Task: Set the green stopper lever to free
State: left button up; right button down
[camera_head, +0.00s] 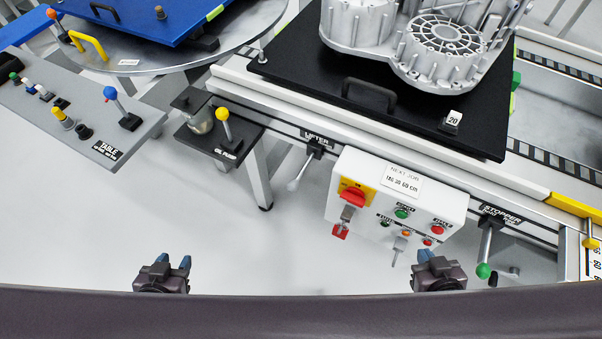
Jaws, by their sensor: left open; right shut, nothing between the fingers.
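The green stopper lever (485,252) hangs from the rail at the right, under a black label reading STOPPER. Its green ball (483,271) is at the lower end, and the shaft points down with a slight tilt. My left gripper (172,262) is open and empty at the lower left, above the floor. My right gripper (433,255) is shut and empty, left of the lever and apart from it. Both grippers show small at the bottom of the view.
A white control box (395,205) with a red switch and several buttons stands left of the lever. A lifter lever (303,168) hangs farther left. A yellow stop piece (574,205) sits right of the lever. A metal housing (415,40) rests on a black plate (300,82).

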aim_at(487, 251)
jog(key=z, duration=1.75)
jog(key=k+j+z, duration=0.35)
jog(key=j, duration=0.15)
jog(key=i, duration=0.05)
